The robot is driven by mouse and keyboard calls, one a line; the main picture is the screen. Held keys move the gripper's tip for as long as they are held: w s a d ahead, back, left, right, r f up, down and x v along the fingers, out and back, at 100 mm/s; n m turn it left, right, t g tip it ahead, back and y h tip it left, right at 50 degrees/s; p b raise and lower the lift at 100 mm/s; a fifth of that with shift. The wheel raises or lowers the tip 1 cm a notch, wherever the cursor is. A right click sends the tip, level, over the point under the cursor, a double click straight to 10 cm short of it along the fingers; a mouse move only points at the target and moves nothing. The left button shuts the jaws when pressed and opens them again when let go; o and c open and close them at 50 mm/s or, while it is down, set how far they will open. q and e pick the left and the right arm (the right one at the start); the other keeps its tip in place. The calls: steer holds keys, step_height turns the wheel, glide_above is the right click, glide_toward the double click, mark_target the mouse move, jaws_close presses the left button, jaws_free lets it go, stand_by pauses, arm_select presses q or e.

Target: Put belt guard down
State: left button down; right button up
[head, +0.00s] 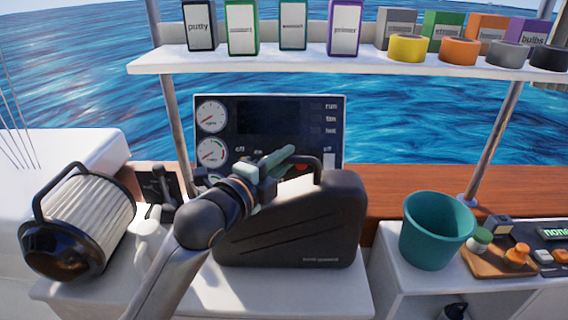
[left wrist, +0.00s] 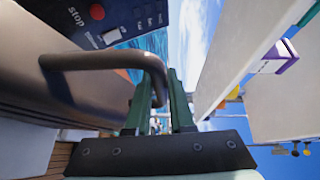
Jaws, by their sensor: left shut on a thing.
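The belt guard (head: 295,230) is a dark grey, case-like cover with slanted grooves, small lettering and a handle on top. It stands upright over the white counter (head: 290,288), in front of the gauge panel. I cannot tell whether its bottom touches the counter. My left gripper (head: 278,163) has green fingers and is shut on the guard's handle. In the left wrist view the handle (left wrist: 105,62) runs between the fingers (left wrist: 160,95), with the guard's brown-black body (left wrist: 60,90) to the left. My right gripper is in neither view.
A large pleated filter (head: 92,222) lies at the left. A teal bucket (head: 436,230) and a wooden tray (head: 490,264) of small parts stand on the right counter. The gauge panel (head: 270,122) rises behind the guard. A shelf (head: 340,62) of boxes and tape rolls hangs above.

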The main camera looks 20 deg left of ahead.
arm_select(q)
steer(key=shift+s+r, duration=0.15)
steer(key=shift+r, duration=0.1)
steer(key=shift+f, duration=0.15)
steer(key=c, duration=0.8)
jaws_free()
steer(key=shift+f, duration=0.15)
